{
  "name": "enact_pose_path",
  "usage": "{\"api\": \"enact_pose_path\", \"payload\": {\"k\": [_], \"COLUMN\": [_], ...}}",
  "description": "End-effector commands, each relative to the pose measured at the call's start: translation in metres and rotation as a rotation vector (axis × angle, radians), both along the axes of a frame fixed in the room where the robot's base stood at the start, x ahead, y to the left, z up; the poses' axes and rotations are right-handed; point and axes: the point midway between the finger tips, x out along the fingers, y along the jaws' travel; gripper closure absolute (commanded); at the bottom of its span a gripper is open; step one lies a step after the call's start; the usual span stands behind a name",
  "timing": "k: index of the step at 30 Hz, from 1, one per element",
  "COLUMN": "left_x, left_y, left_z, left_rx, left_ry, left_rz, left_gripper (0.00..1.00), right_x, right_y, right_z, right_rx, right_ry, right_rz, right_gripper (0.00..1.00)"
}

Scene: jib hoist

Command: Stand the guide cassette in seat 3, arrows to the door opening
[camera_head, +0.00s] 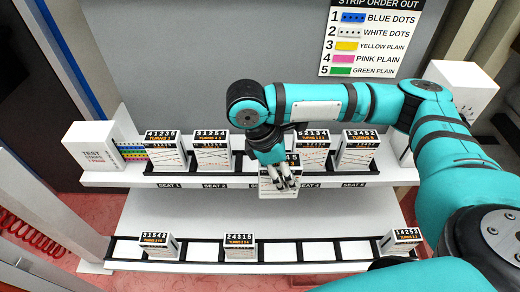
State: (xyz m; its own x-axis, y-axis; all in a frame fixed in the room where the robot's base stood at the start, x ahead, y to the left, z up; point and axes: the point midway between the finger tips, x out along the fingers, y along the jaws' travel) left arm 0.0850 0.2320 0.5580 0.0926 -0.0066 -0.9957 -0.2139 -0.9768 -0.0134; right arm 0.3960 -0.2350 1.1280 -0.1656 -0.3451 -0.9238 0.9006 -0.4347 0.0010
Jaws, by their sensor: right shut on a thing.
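My right gripper (283,186) is shut on a white guide cassette (264,187), in front of the middle of the upper rack. The cassette looks upright; its number label is mostly covered by my wrist, with only the end "45" showing. Its arrows and facing cannot be made out. Seat 3, between the seat 2 label (213,186) and the seat 4 label (311,185), is hidden behind my gripper and the cassette, so I cannot tell whether the cassette touches the seat. My left gripper is not in view.
Cassettes stand in seat 1 (167,155), seat 2 (212,155), seat 4 (313,155) and seat 5 (357,155). The lower rack (281,252) holds 3 cassettes with free places between. A test strips box (92,150) stands left; a strip order sign (375,35) hangs behind.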

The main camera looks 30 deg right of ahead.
Motion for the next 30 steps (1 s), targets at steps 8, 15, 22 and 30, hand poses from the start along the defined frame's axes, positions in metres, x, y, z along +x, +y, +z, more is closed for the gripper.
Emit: {"api": "enact_pose_path", "payload": {"k": [8,15,22,30], "left_x": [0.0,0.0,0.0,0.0], "left_y": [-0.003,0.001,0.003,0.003], "left_z": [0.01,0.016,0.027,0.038], "left_rx": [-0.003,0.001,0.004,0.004], "left_ry": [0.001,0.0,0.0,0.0], "left_rz": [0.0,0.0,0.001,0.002], "left_gripper": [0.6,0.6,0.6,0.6], "right_x": [0.074,0.114,0.125,0.125], "right_y": [-0.009,-0.016,-0.018,-0.018], "right_z": [-0.005,-0.008,-0.016,-0.046], "right_rx": [0.002,0.001,-0.001,0.001], "right_ry": [-0.001,-0.001,0.003,-0.002], "right_rz": [-0.004,-0.002,0.0,0.002], "right_gripper": [1.0,1.0,1.0,1.0]}}
